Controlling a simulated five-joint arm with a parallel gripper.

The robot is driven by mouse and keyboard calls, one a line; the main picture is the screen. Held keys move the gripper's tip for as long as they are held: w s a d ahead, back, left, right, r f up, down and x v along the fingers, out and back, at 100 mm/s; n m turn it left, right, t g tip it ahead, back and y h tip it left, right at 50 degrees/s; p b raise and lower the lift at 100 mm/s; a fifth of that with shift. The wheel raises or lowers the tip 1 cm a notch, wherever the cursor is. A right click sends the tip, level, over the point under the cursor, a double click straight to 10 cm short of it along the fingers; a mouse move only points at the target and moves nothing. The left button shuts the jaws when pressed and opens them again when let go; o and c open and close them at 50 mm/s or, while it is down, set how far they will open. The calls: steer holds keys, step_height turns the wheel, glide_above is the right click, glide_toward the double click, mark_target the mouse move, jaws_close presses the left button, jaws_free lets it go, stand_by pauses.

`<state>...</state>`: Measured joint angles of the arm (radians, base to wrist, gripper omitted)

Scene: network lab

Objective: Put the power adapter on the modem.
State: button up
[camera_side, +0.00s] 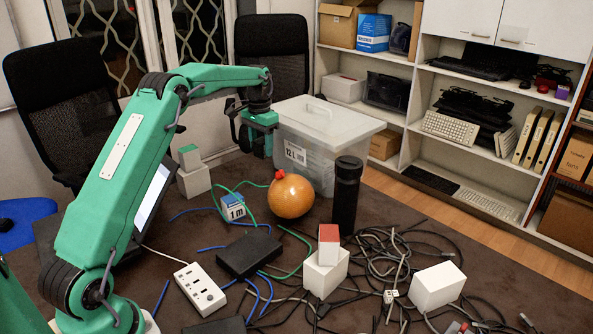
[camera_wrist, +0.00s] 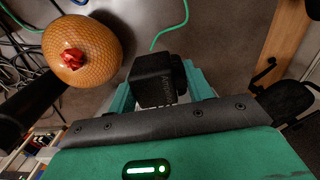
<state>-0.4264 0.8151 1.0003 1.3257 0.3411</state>
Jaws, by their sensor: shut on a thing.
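My gripper (camera_side: 257,143) is raised at the back of the table, in front of the lidded clear bin. In the wrist view it is shut on a black block-shaped power adapter (camera_wrist: 153,79), which sits between the teal fingers. In the side view the adapter is hard to make out against the dark gripper. A flat black box (camera_side: 248,252), which looks like the modem, lies on the table well below and in front of my gripper. Its top looks bare. It is not clearly seen in the wrist view.
An orange ball-like object (camera_side: 290,196) and a black cylinder (camera_side: 346,195) stand near my gripper. A blue-and-white box (camera_side: 233,208) and white power strip (camera_side: 200,288) flank the flat black box. White blocks (camera_side: 437,287) and tangled cables (camera_side: 385,255) fill the right. The clear bin (camera_side: 325,150) stands behind.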

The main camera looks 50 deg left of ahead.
mark_target(262, 139)
step_height(262, 139, up, 6)
steer(key=shift+f, duration=0.25)
steer(key=shift+d+r, duration=0.2)
steer(key=shift+r, duration=0.1)
steer(key=shift+d+r, duration=0.15)
steer(key=shift+d, duration=0.55)
steer(key=s+d+r, duration=0.1)
steer(key=s+d, duration=0.7)
steer(key=d, duration=0.5)
steer(key=s+d+r, duration=0.1)
steer(key=s+d, duration=0.7)
steer(key=d, duration=0.4)
steer(key=s+d+f+m, duration=0.1)
steer(key=s+d+f, duration=0.3)
steer(key=s+f, duration=0.3)
steer(key=shift+s+f, duration=0.3)
steer(key=shift+s, duration=0.45)
